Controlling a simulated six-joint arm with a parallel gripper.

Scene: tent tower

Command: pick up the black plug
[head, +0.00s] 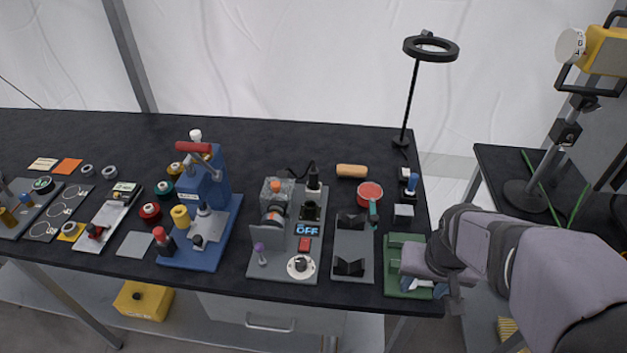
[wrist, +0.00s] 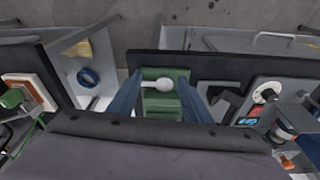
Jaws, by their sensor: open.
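A small black piece with a pale top (head: 314,183) stands at the back of the grey fixture board with the OFF display. A thin dark cord lies beside it, and it looks like the black plug, though it is too small to be sure. My gripper (wrist: 160,78) is open, over the green block (head: 397,241) at the table's front right corner, well to the right of that piece. In the wrist view, a white round-ended item (wrist: 165,84) on the green block shows between the open fingers. Nothing is held. I cannot make out the plug in the wrist view.
A grey board with black V-shaped cradles (head: 352,240) lies between the green block and the fixture board (head: 285,262). A blue press (head: 203,185) is further left.

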